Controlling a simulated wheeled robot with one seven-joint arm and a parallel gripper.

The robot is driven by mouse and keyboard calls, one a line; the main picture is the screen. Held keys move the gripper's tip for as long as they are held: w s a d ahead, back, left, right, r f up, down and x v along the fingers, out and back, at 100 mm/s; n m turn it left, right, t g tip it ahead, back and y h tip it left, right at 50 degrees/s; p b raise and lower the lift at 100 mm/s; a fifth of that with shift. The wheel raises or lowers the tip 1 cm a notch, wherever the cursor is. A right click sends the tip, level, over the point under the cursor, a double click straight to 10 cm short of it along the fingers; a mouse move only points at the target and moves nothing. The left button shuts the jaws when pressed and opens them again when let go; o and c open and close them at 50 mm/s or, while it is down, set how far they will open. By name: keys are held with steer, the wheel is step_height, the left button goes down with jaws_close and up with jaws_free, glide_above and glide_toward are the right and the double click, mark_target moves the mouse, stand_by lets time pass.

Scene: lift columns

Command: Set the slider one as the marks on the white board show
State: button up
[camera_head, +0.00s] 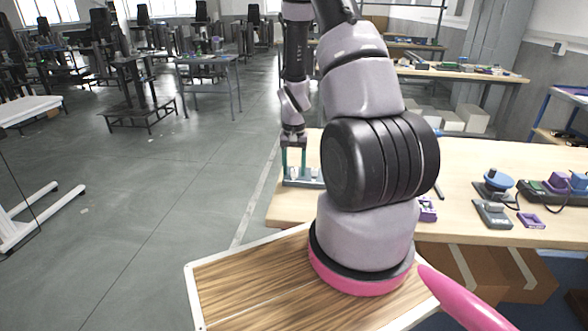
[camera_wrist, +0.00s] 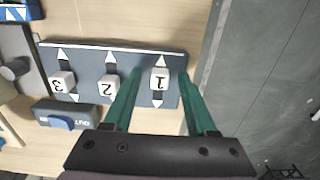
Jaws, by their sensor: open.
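The slider panel (camera_wrist: 85,85) is a dark grey plate with three white knobs in slots, with white arrowheads at the slot ends. The knob of slider one (camera_wrist: 159,78), marked 1, sits between the green fingers of my gripper (camera_wrist: 158,74). The fingers are apart, one on each side of the knob; whether they touch it I cannot tell. Knobs 2 (camera_wrist: 110,84) and 3 (camera_wrist: 62,80) stand to the left. In the head view my gripper (camera_head: 293,168) is over the panel (camera_head: 290,183) at the table's left end. I cannot make out the white board's marks.
A grey block with a blue part (camera_wrist: 62,122) lies near the panel. The wooden table (camera_head: 460,160) ends just left of the panel, with floor beyond. A blue round knob device (camera_head: 497,180) and other devices stand farther right. My arm hides the table's middle.

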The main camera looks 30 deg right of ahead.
step_height(320, 180, up, 11)
steer(key=shift+f, duration=0.2)
stand_by(0.5)
step_height(320, 180, up, 18)
steer(key=n+t, duration=0.1)
steer(key=t, duration=0.2)
glide_above(294, 170)
steer(key=s+a, duration=0.5)
steer(key=a, duration=0.1)
steer(key=s+a+r+n+t+y, duration=0.1)
steer(key=s+a+r+t, duration=0.3)
steer(key=s+r, duration=0.8)
steer(key=shift+s+a+n+y, duration=0.3)
steer(key=shift+s+a+y, duration=0.25)
steer(key=shift+a, duration=0.65)
steer(key=shift+d, duration=0.1)
stand_by(1.7)
